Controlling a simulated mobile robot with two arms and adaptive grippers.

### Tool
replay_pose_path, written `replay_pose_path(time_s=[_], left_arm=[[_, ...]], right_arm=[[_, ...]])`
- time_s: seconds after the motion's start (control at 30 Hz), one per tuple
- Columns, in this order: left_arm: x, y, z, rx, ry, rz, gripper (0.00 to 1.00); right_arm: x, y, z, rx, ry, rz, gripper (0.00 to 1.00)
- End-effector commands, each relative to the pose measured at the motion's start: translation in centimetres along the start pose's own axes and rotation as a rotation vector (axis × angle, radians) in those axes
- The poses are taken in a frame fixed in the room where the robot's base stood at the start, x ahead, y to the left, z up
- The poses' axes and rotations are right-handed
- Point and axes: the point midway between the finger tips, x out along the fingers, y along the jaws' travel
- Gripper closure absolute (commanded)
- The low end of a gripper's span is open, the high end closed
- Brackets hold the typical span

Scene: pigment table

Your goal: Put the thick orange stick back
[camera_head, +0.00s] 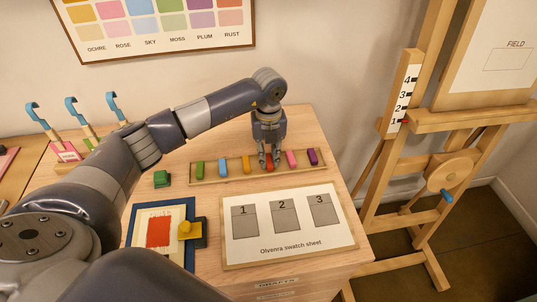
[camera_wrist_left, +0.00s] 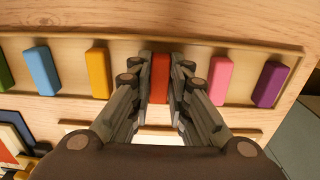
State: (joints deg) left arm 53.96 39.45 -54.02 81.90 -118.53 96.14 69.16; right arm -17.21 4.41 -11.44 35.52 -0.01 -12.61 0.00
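A thick red-orange stick (camera_wrist_left: 161,78) stands between the fingers of my left gripper (camera_head: 269,166), at the tray's row of sticks. In the left wrist view the pads of this gripper (camera_wrist_left: 161,85) lie against both sides of the stick, with no clear gap. The stick's lower end is hidden, so I cannot tell whether it rests on the wooden tray (camera_wrist_left: 215,45). A yellow-orange stick (camera_wrist_left: 98,73) is on its left and a pink stick (camera_wrist_left: 221,80) on its right, both apart from the fingers. My right gripper is not in view.
Blue (camera_head: 223,168), green (camera_head: 199,170) and purple (camera_head: 313,156) sticks share the tray. A green block (camera_head: 161,179) lies left of it. The swatch sheet (camera_head: 290,246) and a blue-edged card (camera_head: 134,240) with a yellow-knobbed tool (camera_head: 186,230) lie in front. An easel (camera_head: 384,181) stands right.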

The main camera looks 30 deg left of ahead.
Motion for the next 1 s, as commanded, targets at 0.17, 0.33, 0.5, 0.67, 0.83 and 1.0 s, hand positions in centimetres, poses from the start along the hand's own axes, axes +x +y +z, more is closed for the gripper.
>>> replay_pose_path(time_s=[0.17,0.33,0.5,0.67,0.83,1.0], left_arm=[[0.0,0.0,0.0,-0.001,0.000,0.001,0.64],[0.0,0.0,0.0,-0.001,0.000,0.001,0.64],[-0.7,0.0,0.1,0.000,-0.001,-0.001,0.64],[-3.3,-0.1,0.1,0.001,-0.005,-0.003,0.64],[-7.1,-0.1,0.1,0.001,-0.005,-0.004,0.64],[-10.2,-0.1,0.1,0.000,-0.003,-0.002,0.64]], right_arm=[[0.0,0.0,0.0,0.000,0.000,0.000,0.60],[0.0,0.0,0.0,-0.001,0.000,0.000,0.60],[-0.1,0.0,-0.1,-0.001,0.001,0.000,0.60],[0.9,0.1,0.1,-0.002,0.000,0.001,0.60],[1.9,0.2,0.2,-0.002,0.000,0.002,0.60],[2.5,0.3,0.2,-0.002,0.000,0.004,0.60]])
